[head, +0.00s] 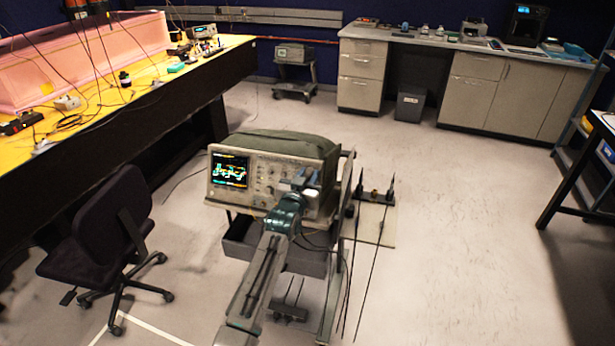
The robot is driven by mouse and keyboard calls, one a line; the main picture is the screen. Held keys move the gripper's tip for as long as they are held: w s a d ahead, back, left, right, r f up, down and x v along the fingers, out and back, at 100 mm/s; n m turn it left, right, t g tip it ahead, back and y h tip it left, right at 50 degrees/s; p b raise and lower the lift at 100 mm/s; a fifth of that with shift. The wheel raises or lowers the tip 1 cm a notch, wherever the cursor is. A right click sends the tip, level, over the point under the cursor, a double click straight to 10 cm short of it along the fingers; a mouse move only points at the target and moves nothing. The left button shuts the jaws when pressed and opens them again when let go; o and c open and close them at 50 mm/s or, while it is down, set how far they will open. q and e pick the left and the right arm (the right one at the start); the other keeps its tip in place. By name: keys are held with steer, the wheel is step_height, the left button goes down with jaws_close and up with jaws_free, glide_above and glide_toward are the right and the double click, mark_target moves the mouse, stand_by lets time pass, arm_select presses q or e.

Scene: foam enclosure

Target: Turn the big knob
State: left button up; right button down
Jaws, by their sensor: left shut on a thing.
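An oscilloscope (258,190) with a lit screen (230,169) and a front panel of several knobs and buttons stands on a cart in the middle of the head view. My left gripper (303,181) is at the right part of its front panel. It is shut on the big knob there, which the gripper hides, so I cannot tell how far the knob is turned. My right gripper is not in view.
A dark office chair (105,235) stands left of the cart. A long yellow-topped bench (150,78) runs along the left. Grey cabinets (500,92) and a small bin (409,106) stand at the back. The floor on the right is mostly clear.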

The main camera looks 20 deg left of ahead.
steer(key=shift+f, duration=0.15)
arm_select(q)
steer(key=shift+f+n+y+b, duration=0.2)
steer(key=shift+n+y+b, duration=0.3)
steer(key=shift+n+b, duration=0.4)
steer(key=n+y+b, duration=0.1)
steer(key=n+b, duration=0.1)
steer(key=b, duration=0.2)
steer(key=n+y+b, duration=0.1)
steer(key=n+b, duration=0.2)
steer(key=b, duration=0.1)
steer(key=shift+d+f, duration=0.2)
steer(key=shift+r+n+g+y+b, duration=0.25)
steer(key=shift+n+g+y+b, duration=0.2)
steer(key=shift+n+b, duration=0.5)
steer(key=shift+n+y+b, duration=0.35)
steer(key=shift+n+b, duration=0.05)
steer(key=shift+n, duration=0.15)
steer(key=shift+r+n+g+b, duration=0.15)
steer(key=shift+n+g+b, duration=0.1)
steer(key=shift+n+b, duration=0.15)
steer(key=shift+n, duration=0.4)
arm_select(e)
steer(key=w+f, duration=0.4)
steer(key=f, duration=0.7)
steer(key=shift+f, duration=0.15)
arm_select(q)
steer(key=shift+r, duration=0.1)
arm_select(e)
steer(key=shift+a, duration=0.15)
